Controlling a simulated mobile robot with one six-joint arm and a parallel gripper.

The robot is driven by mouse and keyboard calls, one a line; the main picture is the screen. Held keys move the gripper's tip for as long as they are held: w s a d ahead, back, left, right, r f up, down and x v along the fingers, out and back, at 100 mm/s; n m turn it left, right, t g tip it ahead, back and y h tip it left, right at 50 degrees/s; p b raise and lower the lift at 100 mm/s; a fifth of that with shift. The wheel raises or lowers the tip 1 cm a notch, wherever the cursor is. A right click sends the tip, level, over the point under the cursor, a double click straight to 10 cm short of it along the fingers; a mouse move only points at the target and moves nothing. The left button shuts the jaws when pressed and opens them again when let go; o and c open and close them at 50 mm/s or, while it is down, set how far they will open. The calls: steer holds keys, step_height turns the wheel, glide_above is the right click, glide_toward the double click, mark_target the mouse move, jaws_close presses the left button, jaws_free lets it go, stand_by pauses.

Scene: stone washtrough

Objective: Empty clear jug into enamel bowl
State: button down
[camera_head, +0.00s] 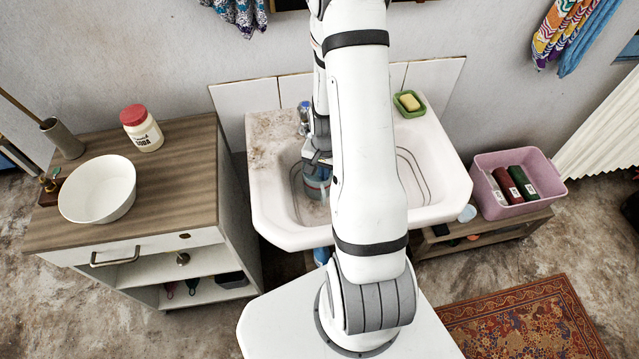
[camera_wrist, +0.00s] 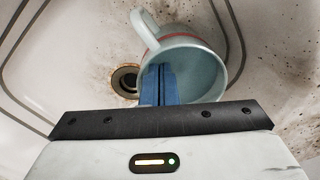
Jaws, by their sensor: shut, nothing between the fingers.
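The white enamel bowl (camera_head: 97,188) stands on the wooden cabinet top at the left and looks empty. A pale blue-green, handled vessel with a red band (camera_wrist: 208,70) is in the stone basin, beside the drain; it does not look clear, and I cannot tell whether it is the jug. Its inside shows no sure contents. My gripper (camera_wrist: 160,75) is shut and empty, its blue fingers overlapping the vessel in the wrist view; I cannot tell if they touch it. In the head view my arm hides part of the basin, and a blue-green shape (camera_head: 316,182) shows beside it.
A red-lidded jar (camera_head: 141,128) stands behind the bowl on the cabinet (camera_head: 190,178). The trough (camera_head: 440,188) has a tap (camera_head: 304,118) and a green soap dish (camera_head: 409,104). A pink tub (camera_head: 545,171) with bottles stands at the right. The cabinet's right part is clear.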

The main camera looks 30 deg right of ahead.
mark_target(326, 185)
steer(key=shift+s+a+f+b, duration=0.15)
steer(key=shift+s+f+b, duration=0.25)
steer(key=shift+f, duration=0.25)
steer(key=shift+s, duration=0.2)
steer(key=shift+s+a+f+b, duration=0.15)
steer(key=shift+s, duration=0.25)
steer(key=shift+s+a+f+b, duration=0.1)
steer(key=shift+s+f+b, duration=0.05)
steer(key=shift+s, duration=0.3)
steer(key=shift+s+a, duration=0.1)
steer(key=shift+s, duration=0.4)
steer(key=shift+s+a+r, duration=0.1)
steer(key=shift+s+r, duration=0.2)
steer(key=shift+s+a+b, duration=0.15)
steer(key=shift+s, duration=0.35)
steer(key=shift+s+a+b, duration=0.15)
steer(key=shift+s, duration=0.35)
steer(key=shift+r, duration=0.2)
